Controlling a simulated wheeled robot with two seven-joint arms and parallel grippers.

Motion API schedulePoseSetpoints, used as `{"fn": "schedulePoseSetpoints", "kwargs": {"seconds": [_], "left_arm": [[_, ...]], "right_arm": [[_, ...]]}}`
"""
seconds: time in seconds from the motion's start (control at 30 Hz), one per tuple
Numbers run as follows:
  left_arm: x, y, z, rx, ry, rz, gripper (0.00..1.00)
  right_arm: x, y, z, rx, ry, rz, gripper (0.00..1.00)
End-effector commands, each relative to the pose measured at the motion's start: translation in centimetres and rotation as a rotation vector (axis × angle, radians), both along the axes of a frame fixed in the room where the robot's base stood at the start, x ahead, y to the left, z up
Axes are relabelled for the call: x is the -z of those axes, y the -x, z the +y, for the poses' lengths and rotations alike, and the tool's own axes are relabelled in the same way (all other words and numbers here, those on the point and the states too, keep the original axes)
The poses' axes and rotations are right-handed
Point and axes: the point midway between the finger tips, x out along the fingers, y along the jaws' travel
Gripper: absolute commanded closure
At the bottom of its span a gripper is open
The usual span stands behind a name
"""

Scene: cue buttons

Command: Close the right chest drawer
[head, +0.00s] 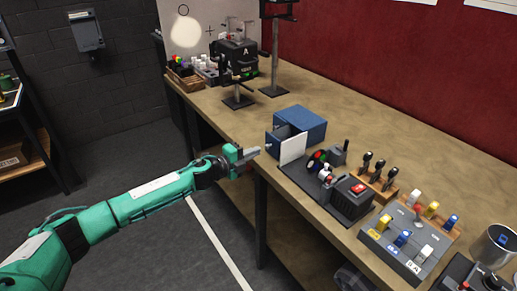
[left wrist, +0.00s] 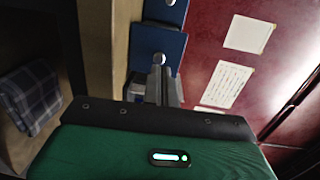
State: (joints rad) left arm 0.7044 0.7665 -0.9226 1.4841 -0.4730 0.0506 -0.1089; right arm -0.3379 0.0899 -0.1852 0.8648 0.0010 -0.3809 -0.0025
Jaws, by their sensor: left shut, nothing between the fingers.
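A small blue chest (head: 303,121) stands near the table's edge in the head view. A blue drawer (head: 284,137) sticks out of its front, partly open, with a white panel standing close by it. My left gripper (head: 248,154) is shut and empty, with its tips pointing at the drawer front, a short gap away. In the left wrist view, the shut fingers (left wrist: 166,84) point at a blue drawer front (left wrist: 146,45) with a round metal knob. Another blue front (left wrist: 164,13) with a knob lies beyond it. My right gripper is not in view.
A white panel (head: 293,148) and a console with a red switch (head: 357,189) stand right of the chest. A grey switch box (head: 407,238) and a metal cup (head: 496,243) are nearer. A black stand (head: 238,99) is behind. Bare wooden table (head: 390,130) lies beyond.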

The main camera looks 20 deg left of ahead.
Motion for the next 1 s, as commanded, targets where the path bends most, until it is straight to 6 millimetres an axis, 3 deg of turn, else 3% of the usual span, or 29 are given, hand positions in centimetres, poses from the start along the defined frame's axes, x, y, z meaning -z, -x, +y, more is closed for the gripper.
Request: {"fn": "schedulePoseSetpoints", "kwargs": {"seconds": [0.2, 0.73, 1.0], "left_arm": [[0.1, -1.7, -1.1, -0.001, 0.001, 0.001, 1.00], [0.2, -2.4, -1.6, -0.001, 0.002, 0.001, 1.00], [0.2, -6.4, -4.8, 0.000, 0.003, -0.001, 1.00]], "right_arm": [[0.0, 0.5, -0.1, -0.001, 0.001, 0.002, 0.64], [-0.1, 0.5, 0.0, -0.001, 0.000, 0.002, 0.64], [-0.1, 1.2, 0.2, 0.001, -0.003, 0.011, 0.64]]}}
